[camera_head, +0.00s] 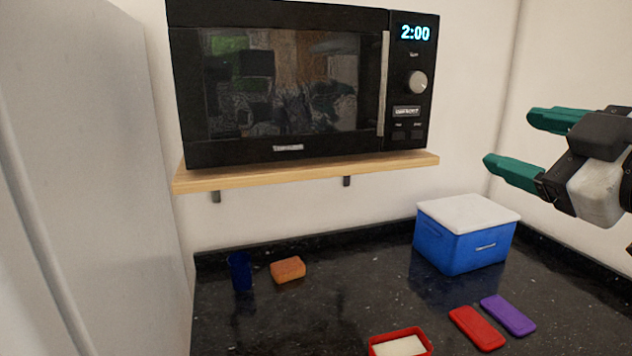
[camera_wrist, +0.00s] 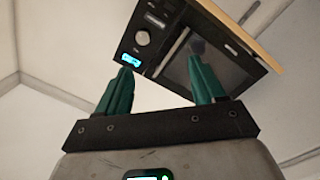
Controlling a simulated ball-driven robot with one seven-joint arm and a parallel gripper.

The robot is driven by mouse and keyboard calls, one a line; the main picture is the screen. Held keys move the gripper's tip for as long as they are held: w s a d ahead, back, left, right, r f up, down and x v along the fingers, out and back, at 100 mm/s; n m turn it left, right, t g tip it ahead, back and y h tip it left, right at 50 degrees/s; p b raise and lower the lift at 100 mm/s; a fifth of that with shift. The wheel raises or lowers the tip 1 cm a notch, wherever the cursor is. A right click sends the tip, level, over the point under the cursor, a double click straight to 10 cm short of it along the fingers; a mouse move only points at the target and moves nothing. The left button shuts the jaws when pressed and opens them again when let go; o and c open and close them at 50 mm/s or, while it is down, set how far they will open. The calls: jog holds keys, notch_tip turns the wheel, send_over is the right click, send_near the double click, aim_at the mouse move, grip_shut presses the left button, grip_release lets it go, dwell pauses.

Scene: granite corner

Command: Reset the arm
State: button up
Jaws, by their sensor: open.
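My gripper (camera_head: 512,146) is at the right of the head view, raised above the counter in front of the right wall. Its two green fingers are apart, with nothing between them, and point left toward the microwave. In the wrist view my gripper (camera_wrist: 160,82) shows the same two spread fingers, with the microwave (camera_wrist: 185,45) beyond them. The rest of my arm is mostly outside the head view.
The black microwave (camera_head: 280,85) stands on a wooden shelf (camera_head: 310,172). On the dark counter (camera_head: 340,290) are a blue cup (camera_head: 240,271), an orange sponge (camera_head: 288,270), a blue box with white lid (camera_head: 465,245), a red container (camera_head: 400,343), and red (camera_head: 477,328) and purple (camera_head: 508,315) flat pieces.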

jog(key=s+d+f+m+g+h, duration=0.15)
jog(key=f+m+g, duration=0.25)
jog(key=f, duration=1.4)
jog(key=s+f+m+g+h, duration=0.1)
jog(key=s+f+m+g, duration=0.25)
jog(key=f, duration=1.45)
jog(key=s+d+f+m+g+h, duration=0.2)
jog(key=s+f+g, duration=0.6)
jog(key=s+f, duration=1.4)
jog(key=shift+s+d+f+m+g, duration=0.25)
jog(key=shift+s+d+m+g, duration=0.1)
jog(key=shift+s+m, duration=0.9)
jog(key=shift+a, duration=0.1)
